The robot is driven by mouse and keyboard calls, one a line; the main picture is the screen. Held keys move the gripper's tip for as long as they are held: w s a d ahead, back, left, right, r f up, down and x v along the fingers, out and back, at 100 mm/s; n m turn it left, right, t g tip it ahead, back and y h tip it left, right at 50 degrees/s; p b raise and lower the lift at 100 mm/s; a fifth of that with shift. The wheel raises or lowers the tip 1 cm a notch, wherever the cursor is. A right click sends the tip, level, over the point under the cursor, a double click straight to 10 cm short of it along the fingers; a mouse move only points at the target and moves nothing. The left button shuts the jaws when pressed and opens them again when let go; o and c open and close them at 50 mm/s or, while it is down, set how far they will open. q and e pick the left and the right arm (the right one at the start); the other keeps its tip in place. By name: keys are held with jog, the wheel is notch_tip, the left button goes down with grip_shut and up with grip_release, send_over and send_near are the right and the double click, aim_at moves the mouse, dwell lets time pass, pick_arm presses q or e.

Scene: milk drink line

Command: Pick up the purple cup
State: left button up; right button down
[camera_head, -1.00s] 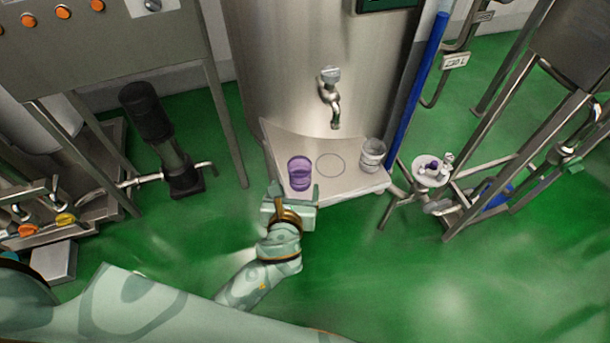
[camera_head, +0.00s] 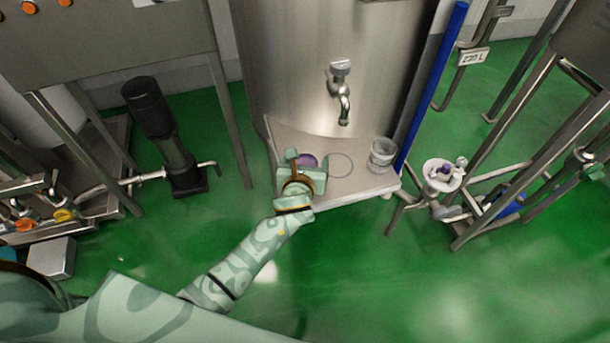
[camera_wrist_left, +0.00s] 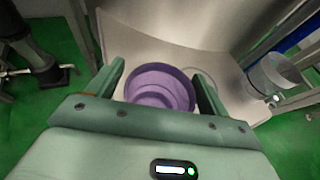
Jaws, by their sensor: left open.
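The purple cup (camera_head: 307,160) stands on the metal shelf (camera_head: 348,185) below the tap. In the head view my left gripper hides most of it, and only its rim shows. In the left wrist view the cup (camera_wrist_left: 160,88) is upright and lies between the two fingers of my left gripper (camera_wrist_left: 163,85). The gripper (camera_head: 302,172) is open, with one finger on each side of the cup. I cannot tell whether either finger touches it. My right gripper is not in view.
A clear cup (camera_head: 382,154) stands at the shelf's right end, with an empty ring mark (camera_head: 341,165) beside it. A tap (camera_head: 341,90) hangs from the steel tank (camera_head: 290,75) above. A blue pipe (camera_head: 432,85) rises at right. A black pump (camera_head: 165,130) stands at left.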

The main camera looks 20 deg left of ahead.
pick_arm(q)
jog(key=c, duration=1.1)
jog(key=shift+o, duration=0.2)
